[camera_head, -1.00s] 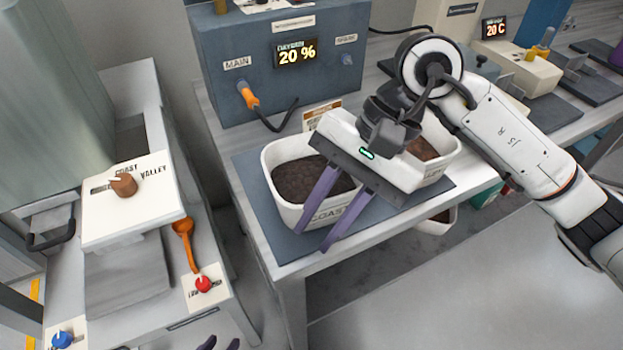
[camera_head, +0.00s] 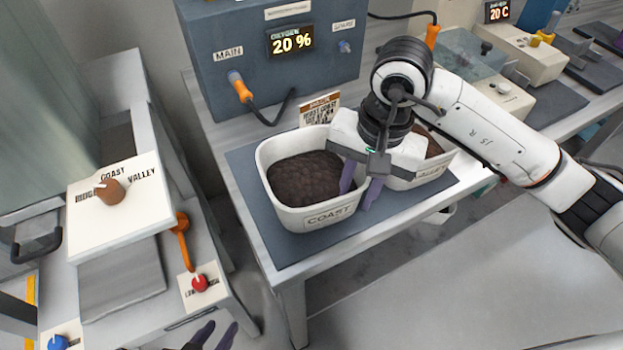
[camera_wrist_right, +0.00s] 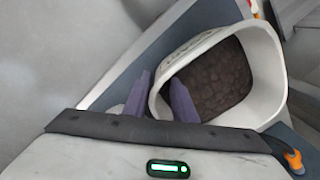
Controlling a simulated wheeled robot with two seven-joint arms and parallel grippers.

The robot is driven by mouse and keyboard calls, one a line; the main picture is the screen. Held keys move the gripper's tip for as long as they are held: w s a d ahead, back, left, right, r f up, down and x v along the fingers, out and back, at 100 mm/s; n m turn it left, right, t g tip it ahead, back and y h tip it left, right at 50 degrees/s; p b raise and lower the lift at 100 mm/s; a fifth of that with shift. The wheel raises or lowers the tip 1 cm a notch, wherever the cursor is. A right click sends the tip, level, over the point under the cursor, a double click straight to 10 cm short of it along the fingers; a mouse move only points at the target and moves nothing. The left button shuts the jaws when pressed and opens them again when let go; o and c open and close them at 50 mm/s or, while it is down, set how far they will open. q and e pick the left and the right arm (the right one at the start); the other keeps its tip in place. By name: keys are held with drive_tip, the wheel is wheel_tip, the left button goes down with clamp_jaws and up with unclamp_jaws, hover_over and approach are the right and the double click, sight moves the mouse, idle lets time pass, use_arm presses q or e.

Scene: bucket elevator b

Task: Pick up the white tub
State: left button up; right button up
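A white tub labelled COAST (camera_head: 318,216), filled with dark brown soil-like material, stands upright on a blue-grey mat. It also shows in the right wrist view (camera_wrist_right: 265,75). My right gripper (camera_head: 356,198) is at its right wall, fingers pointing down. In the right wrist view the purple fingers (camera_wrist_right: 160,100) straddle the wall, one inside and one outside, with a gap between them. A second white tub labelled VALLEY (camera_head: 428,172) stands to the right, partly hidden by my right gripper. My left gripper (camera_head: 212,338) shows only its fingertips at the bottom edge, apart and empty.
A blue box with an oxygen display (camera_head: 291,41) and a small sign (camera_head: 318,110) stand behind the tubs. A cream panel with a brown knob (camera_head: 112,192) and an orange lever (camera_head: 182,236) are at left.

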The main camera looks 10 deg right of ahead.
drive_tip(key=shift+w+f, duration=0.1)
drive_tip(key=shift+f, duration=0.85)
drive_tip(key=shift+c, duration=0.2)
clamp_jaws()
drive_tip(key=shift+a+r, duration=0.1)
idle(0.4)
